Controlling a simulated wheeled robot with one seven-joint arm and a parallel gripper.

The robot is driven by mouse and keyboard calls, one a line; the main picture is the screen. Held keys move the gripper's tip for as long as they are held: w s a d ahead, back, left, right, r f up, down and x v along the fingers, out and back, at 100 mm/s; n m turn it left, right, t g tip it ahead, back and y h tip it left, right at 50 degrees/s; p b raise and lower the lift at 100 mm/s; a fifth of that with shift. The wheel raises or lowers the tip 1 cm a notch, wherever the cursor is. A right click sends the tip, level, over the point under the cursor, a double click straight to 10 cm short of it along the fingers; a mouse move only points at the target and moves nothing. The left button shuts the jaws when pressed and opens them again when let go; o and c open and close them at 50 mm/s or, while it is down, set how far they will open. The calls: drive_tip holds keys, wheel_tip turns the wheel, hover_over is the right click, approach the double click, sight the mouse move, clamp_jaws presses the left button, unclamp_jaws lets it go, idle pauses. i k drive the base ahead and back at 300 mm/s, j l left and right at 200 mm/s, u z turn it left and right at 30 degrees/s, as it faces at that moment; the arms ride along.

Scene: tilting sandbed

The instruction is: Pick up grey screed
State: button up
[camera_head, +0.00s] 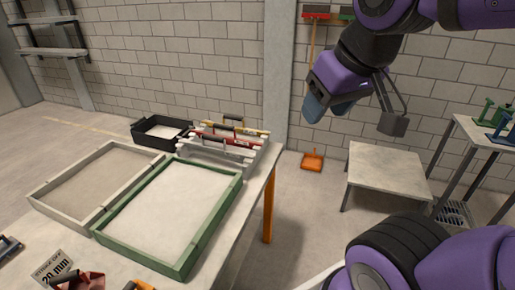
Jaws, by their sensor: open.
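My gripper (325,104) is open and empty, high in the air right of the grey column and in front of the block wall. It is well apart from the worktable. A rack (212,156) at the table's far end holds several screed bars with dark handles. A red bar (228,138) and a yellow-ended bar (247,129) show there. A pale bar in the front of the rack looks grey or white. I cannot tell for sure which one is the grey screed, as the bars overlap.
A green-framed sandbed (187,262) and a grey-framed bed (40,189) fill much of the table. A black bin (140,138) stands behind them. A low pale table (385,172) and an orange dustpan (312,160) are at right. Tools and a "20 mm" sign (52,266) lie in front.

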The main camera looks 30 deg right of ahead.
sight(223, 153)
drive_tip(key=z, duration=0.1)
drive_tip(key=u, duration=1.95)
drive_tip(key=z, duration=1.95)
drive_tip(key=l+u, duration=0.1)
drive_tip(key=u, duration=0.55)
drive_tip(key=i+l+u, duration=0.2)
drive_tip(key=l, duration=0.15)
drive_tip(key=l+u, duration=0.2)
drive_tip(key=l, duration=0.2)
drive_tip(key=i+l+u, duration=0.2)
drive_tip(key=l, duration=0.2)
drive_tip(key=l+u, duration=0.2)
drive_tip(key=l, duration=0.2)
